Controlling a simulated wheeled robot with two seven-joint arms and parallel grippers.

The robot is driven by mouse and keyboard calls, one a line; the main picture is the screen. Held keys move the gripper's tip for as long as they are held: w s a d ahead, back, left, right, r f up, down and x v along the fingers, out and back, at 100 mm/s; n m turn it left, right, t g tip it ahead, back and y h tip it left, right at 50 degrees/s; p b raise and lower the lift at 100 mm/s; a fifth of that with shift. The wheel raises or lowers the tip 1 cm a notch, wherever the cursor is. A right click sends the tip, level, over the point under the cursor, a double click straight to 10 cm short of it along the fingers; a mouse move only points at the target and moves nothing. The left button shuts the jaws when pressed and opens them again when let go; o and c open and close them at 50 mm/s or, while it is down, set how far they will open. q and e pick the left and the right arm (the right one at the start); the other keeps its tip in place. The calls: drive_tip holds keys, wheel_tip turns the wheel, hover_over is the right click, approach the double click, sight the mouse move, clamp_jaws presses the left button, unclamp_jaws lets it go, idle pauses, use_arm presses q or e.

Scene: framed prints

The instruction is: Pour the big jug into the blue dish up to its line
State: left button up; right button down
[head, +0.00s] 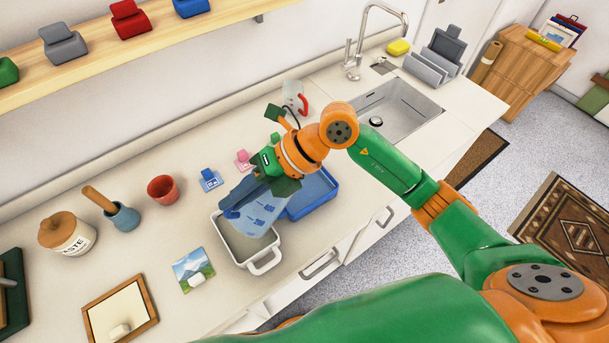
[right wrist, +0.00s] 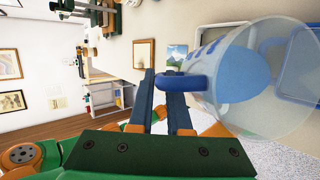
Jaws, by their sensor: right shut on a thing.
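The big jug (head: 252,208) is clear, with blue marks and a blue handle. In the head view it is tilted, over the white dish (head: 264,264) and the near left edge of the blue dish (head: 327,202). My right gripper (head: 274,178) is shut on its handle, which also shows in the right wrist view (right wrist: 182,82) between the fingers. Blue shows inside the jug (right wrist: 240,78); I cannot tell whether anything flows out. The jug hides part of both dishes, and the blue dish's line cannot be made out. My left gripper is not in view.
A clear jug with a red handle (head: 297,98) stands behind my right gripper. Blue (head: 210,180) and pink (head: 243,159) stands sit nearby. A red cup (head: 162,189), a mortar (head: 123,217) and a jar (head: 72,236) are left. The sink (head: 405,115) is right.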

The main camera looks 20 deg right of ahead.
drive_tip(key=a+h+p, duration=0.1)
drive_tip(key=s+a+t+h+p, duration=0.1)
drive_tip(key=shift+n+h, duration=0.3)
drive_tip(key=shift+n, duration=0.1)
use_arm(q)
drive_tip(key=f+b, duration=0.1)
drive_tip(key=b, duration=0.4)
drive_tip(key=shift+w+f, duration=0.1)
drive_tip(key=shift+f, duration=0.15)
use_arm(e)
drive_tip(key=s+a+f+n+t+h, duration=0.1)
drive_tip(key=s+a+f+t+h, duration=0.1)
drive_tip(key=f+h, duration=0.4)
drive_tip(key=shift+s+a+f+t, duration=0.15)
drive_tip(key=shift+a+f+t, duration=0.15)
drive_tip(key=shift+a+t, duration=0.7)
drive_tip(key=shift+a+g, duration=0.25)
drive_tip(key=shift+g, duration=0.05)
